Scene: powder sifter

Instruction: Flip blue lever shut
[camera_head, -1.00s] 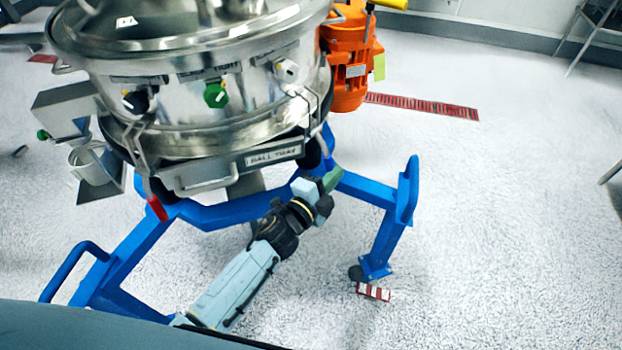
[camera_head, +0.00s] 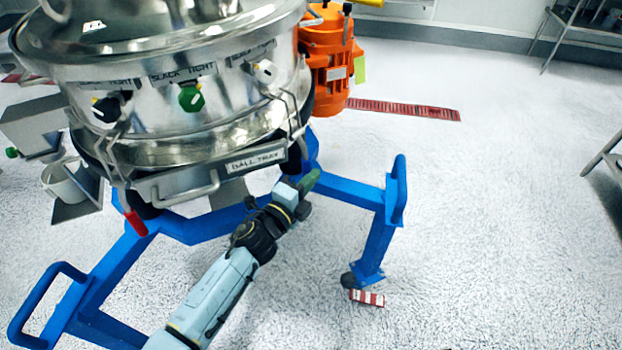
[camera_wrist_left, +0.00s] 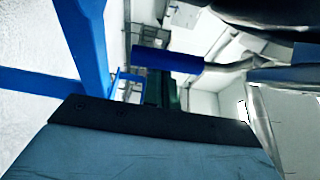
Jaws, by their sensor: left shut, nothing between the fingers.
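The steel sifter (camera_head: 190,110) stands on its blue frame (camera_head: 345,190). In the head view my left gripper (camera_head: 311,180) is at the front right of the sifter, just below and right of the "BALL TRAY" front. Its green fingers are shut and hold nothing. In the left wrist view a blue grip on a metal arm, which looks like the blue lever (camera_wrist_left: 167,58), lies just beyond my left gripper (camera_wrist_left: 168,92). I cannot tell whether they touch. I cannot make out this lever in the head view. My right gripper is out of view.
A red-handled lever (camera_head: 136,222) hangs at the sifter's front left. Wire clamps and knobs line the drum. An orange motor (camera_head: 328,60) sits at the right rear. A blue frame leg (camera_head: 377,240) stands right of my gripper. The floor (camera_head: 480,220) farther right is clear.

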